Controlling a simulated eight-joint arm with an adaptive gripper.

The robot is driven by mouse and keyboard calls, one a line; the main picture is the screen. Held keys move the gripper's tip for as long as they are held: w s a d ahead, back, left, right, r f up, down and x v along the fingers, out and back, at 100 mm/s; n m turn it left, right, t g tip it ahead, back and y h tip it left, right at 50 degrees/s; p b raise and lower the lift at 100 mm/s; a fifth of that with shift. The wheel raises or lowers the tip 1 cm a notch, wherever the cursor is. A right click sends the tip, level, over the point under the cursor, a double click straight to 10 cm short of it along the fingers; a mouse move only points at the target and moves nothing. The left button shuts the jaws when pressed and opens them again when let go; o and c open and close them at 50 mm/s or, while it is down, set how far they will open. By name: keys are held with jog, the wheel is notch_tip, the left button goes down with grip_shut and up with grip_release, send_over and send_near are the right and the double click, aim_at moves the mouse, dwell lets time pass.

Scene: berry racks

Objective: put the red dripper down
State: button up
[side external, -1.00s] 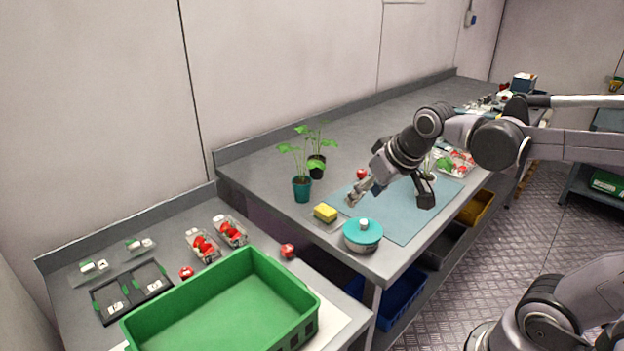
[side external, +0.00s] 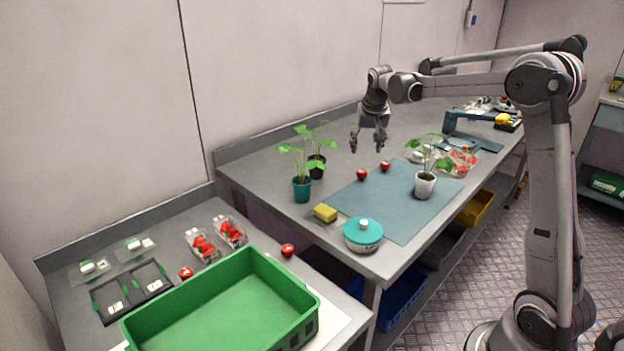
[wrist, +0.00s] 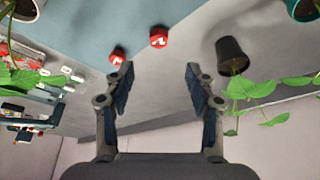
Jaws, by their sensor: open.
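Two small red round pieces with white marks sit near the back edge of the blue mat (side external: 385,213). The nearer one (side external: 362,174) also shows in the wrist view (wrist: 158,37). The farther one (side external: 385,165) also shows in the wrist view (wrist: 117,56), close to the left finger in the picture. I cannot tell which is the dripper. My gripper (side external: 367,147) hangs above the bench behind them, fingers pointing down. In the wrist view my gripper (wrist: 159,75) is open, with nothing between its fingers.
A white-potted plant (side external: 425,186) stands on the mat. Teal-potted (side external: 302,190) and black-potted (side external: 317,167) plants stand left. A yellow sponge (side external: 325,212) and teal-lidded container (side external: 363,235) sit in front. Bare bench lies behind the mat. A green crate (side external: 222,310) is lower left.

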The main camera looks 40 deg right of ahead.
send_over(362, 172)
jog(key=s+a, duration=0.1)
notch_tip(362, 172, down, 5)
jog(key=shift+s+a+r, duration=0.1)
jog(key=shift+s+a, duration=0.05)
jog(key=shift+s+x, duration=0.15)
jog(key=shift+x, duration=1.25)
jog(key=shift+s+x, duration=0.15)
jog(key=shift+x, duration=1.3)
jog(key=shift+a, duration=0.15)
jog(key=shift+c, duration=0.3)
jog(key=c, duration=0.8)
jog(key=shift+c, duration=0.2)
